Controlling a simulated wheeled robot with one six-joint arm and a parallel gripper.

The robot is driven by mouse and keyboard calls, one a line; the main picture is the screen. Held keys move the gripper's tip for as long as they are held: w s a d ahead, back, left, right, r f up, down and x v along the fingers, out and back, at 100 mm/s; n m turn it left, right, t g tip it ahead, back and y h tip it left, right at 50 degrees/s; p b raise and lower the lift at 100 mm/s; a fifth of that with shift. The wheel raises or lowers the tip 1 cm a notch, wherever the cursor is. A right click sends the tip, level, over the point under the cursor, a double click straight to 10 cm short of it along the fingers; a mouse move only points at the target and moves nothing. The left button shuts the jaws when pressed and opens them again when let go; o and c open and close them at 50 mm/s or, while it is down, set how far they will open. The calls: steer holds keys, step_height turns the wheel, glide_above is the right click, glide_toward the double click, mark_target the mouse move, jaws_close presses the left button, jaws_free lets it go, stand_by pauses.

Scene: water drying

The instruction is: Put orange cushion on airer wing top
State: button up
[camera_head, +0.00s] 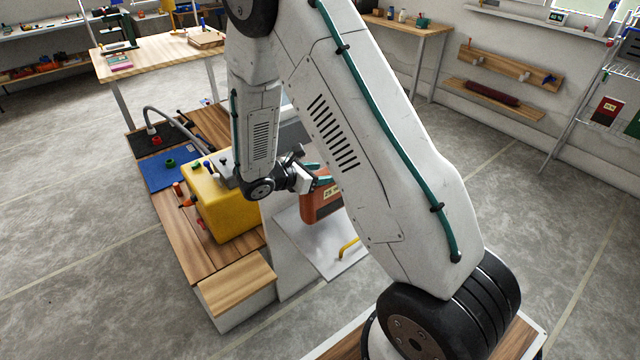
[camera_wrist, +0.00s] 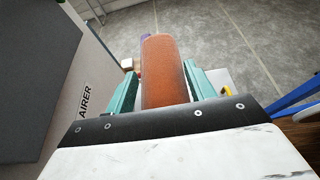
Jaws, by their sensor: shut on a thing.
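The orange cushion (camera_head: 321,206) is between the teal fingers of my gripper (camera_head: 316,178), beside the yellow box. In the wrist view the orange cushion (camera_wrist: 164,72) stands out between the two fingers of my gripper (camera_wrist: 162,82), which is shut on it. A grey panel lettered AIRER (camera_wrist: 88,85) is close on the left of the wrist view. In the head view a pale flat surface (camera_head: 297,240) lies below the cushion; I cannot tell whether they touch. My arm hides much of this area, and I cannot tell which surface is the wing top.
A yellow box (camera_head: 230,215) stands on the wooden bench (camera_head: 200,262) left of my gripper, with a blue mat (camera_head: 165,172) behind it. A yellow handle (camera_head: 348,247) rises near the pale surface. A wooden table (camera_head: 150,58) stands farther back. Open floor (camera_head: 80,250) lies left.

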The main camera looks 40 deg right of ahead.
mark_target(325, 193)
steer(key=shift+f, duration=1.65)
steer(key=shift+f, duration=0.15)
steer(key=o, duration=1.5)
